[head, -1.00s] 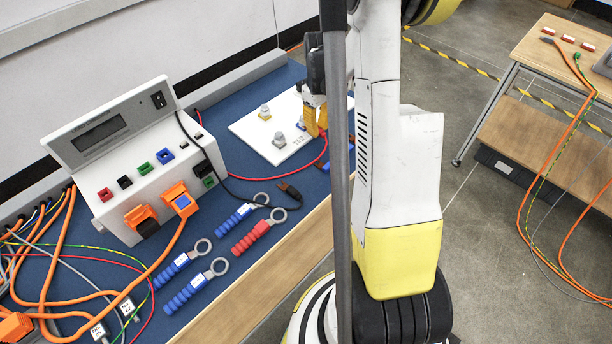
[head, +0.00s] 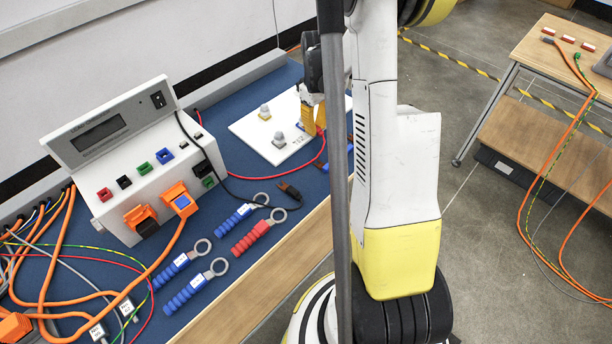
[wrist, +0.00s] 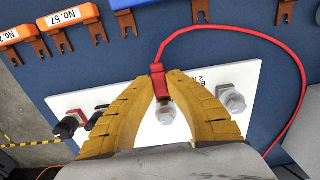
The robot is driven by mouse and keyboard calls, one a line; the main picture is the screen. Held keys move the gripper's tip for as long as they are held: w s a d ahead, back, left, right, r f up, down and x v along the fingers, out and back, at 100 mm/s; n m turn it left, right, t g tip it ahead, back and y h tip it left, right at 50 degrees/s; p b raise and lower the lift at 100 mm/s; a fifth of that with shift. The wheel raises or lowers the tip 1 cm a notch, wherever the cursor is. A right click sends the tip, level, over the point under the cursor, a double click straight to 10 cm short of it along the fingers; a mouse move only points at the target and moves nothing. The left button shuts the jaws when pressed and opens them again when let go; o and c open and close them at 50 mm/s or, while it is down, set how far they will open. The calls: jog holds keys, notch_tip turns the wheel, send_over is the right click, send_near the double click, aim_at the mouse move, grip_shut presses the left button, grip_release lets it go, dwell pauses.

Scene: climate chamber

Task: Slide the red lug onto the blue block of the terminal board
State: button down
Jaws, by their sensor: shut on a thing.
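My gripper (wrist: 160,78) is shut on the red lug (wrist: 160,86), which has a red cable running from its far end. In the wrist view the lug points at a grey stud (wrist: 166,113) on the white terminal board (wrist: 190,128), between the yellow fingers. I cannot tell whether the lug touches the stud. Another stud (wrist: 232,99) stands to the right, by black print. In the head view the gripper (head: 315,130) is over the right part of the board (head: 250,129), with two studs to its left. No blue block can be made out clearly.
Black clips (wrist: 70,125) stand at the board's left end in the wrist view. Orange-labelled lugs (wrist: 68,17) lie beyond the board. The meter (head: 150,165), blue and red ring-ended tools (head: 250,236) and loose cables occupy the table nearer the head camera.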

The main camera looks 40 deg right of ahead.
jog(key=shift+w, duration=0.25)
dwell(0.4)
jog(key=c, duration=1.4)
grip_release()
notch_tip(320, 180, up, 12)
